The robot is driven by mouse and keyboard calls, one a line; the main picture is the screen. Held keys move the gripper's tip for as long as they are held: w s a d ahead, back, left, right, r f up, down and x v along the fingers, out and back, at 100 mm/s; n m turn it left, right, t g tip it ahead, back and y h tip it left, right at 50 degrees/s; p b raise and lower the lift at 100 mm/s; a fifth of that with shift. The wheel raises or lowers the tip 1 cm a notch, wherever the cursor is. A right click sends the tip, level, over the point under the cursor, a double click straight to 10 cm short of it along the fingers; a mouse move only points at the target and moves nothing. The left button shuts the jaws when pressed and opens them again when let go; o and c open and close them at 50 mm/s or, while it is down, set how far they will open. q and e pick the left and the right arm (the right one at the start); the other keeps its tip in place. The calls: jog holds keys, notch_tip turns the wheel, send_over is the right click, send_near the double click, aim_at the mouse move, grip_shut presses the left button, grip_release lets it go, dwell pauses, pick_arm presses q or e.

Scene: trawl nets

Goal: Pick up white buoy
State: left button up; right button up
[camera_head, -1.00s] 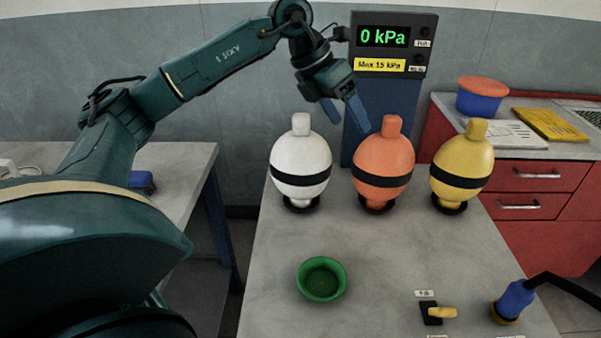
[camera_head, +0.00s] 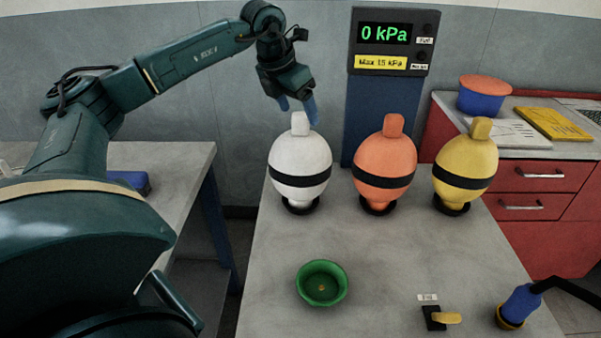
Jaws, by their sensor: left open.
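The white buoy (camera_head: 299,160) stands upright at the back left of the grey table (camera_head: 390,250), on a dark ring base, with a black band around its middle and a knob on top. My left gripper (camera_head: 299,108) is above it, with its two blue fingers pointing down and apart at about the height of the knob. Nothing is between the fingers that I can be sure of; whether they lie around the knob or behind it I cannot tell. My right gripper is not in view.
An orange buoy (camera_head: 384,160) and a yellow buoy (camera_head: 465,162) stand in a row to the right. A green bowl (camera_head: 322,284), a yellow-handled valve (camera_head: 440,318) and a blue nozzle (camera_head: 517,305) are nearer the front. A pressure display (camera_head: 384,36) stands behind.

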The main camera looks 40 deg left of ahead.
aim_at(298, 114)
pick_arm(q)
jog(key=x, duration=0.4)
jog(key=shift+a, duration=0.15)
jog(key=shift+c, duration=0.3)
jog(key=c, duration=1.5)
grip_shut()
